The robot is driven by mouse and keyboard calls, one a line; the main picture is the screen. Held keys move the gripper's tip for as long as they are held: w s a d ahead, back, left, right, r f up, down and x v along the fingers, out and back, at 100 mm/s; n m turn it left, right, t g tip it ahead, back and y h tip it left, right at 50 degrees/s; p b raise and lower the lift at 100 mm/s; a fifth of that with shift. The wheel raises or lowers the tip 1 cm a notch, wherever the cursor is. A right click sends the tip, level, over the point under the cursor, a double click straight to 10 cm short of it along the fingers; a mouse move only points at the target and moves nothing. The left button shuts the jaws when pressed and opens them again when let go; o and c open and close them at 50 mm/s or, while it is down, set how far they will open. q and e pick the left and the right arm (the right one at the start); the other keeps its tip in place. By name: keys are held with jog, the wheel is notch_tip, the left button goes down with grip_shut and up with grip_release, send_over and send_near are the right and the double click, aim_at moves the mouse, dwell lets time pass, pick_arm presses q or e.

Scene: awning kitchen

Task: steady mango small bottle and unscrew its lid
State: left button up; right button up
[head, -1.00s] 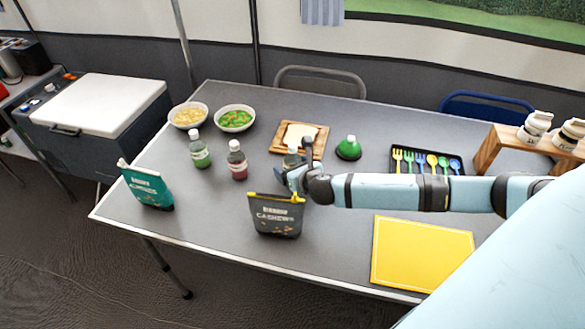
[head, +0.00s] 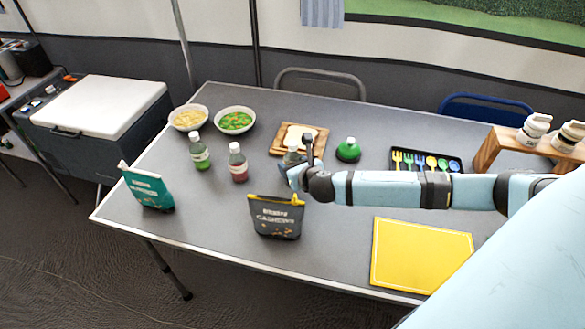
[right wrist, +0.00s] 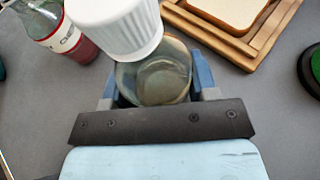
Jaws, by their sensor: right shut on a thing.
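A small clear bottle (right wrist: 160,75) with pale contents and a ribbed white lid (right wrist: 115,25) is between the fingers of my right gripper (right wrist: 155,88) in the right wrist view. The fingers are shut on the bottle's body, and the lid is above them. I cannot read its label, so I cannot confirm it is mango. In the head view, the bottle (head: 291,157) stands in front of the bread board, partly hidden by my right gripper (head: 300,165). My left gripper is out of view.
A red bottle (head: 238,162) and a green bottle (head: 199,152) stand to the left. A cashews bag (head: 276,216) stands in front of the gripper. The bread board (head: 315,147) is behind, and a green-topped container (head: 348,150) is to the right. A yellow mat (head: 421,256) lies at front right.

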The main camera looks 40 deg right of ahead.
notch_tip(320, 180, up, 18)
jog(key=p, duration=0.3)
jog(key=shift+f+p, duration=0.15)
jog(key=shift+p, duration=0.15)
jog(key=shift+r, duration=0.35)
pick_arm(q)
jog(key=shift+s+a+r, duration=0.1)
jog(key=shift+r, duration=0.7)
pick_arm(e)
jog(key=shift+o, duration=0.7)
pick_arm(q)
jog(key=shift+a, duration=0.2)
pick_arm(e)
jog(key=c, duration=0.5)
